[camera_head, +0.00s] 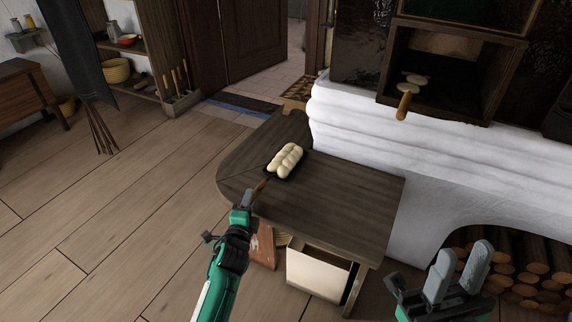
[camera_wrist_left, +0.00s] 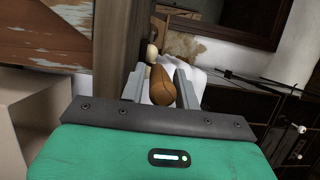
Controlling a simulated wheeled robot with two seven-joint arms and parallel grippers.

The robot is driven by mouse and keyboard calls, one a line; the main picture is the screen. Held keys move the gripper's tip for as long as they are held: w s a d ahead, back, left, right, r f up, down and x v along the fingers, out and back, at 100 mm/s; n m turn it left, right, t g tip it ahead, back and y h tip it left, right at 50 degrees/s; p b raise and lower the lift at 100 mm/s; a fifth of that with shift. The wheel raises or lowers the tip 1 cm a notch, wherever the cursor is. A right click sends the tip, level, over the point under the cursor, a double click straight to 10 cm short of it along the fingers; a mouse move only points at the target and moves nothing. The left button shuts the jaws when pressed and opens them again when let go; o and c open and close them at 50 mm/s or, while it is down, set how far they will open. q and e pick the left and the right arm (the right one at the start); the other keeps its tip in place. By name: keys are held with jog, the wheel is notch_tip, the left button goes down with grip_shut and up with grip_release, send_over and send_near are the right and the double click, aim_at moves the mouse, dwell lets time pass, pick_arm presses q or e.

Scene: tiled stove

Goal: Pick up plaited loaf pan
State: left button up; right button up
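The plaited loaf pan (camera_head: 272,174) lies on the dark wooden table, with a pale plaited loaf (camera_head: 286,158) in it. Its brown handle (camera_head: 260,187) points toward my left gripper (camera_head: 243,209). In the left wrist view the rounded handle end (camera_wrist_left: 162,86) shows between the fingertips of my left gripper (camera_wrist_left: 160,84). The fingers look open, one on each side of the handle; whether they touch it is hard to tell. My right gripper (camera_head: 458,268) is open and empty at the lower right.
The table (camera_head: 335,200) has bare room right of the pan. A light bin (camera_head: 318,272) stands under it. The white stove (camera_head: 365,145) rises behind, with an open niche holding a wooden-handled tool (camera_head: 404,102). Stacked logs (camera_head: 515,272) fill the lower arch.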

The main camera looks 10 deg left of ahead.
pick_arm(q)
jog(key=shift+w, duration=0.6)
jog(key=shift+c, duration=0.4)
grip_shut()
jog(key=shift+r, duration=0.1)
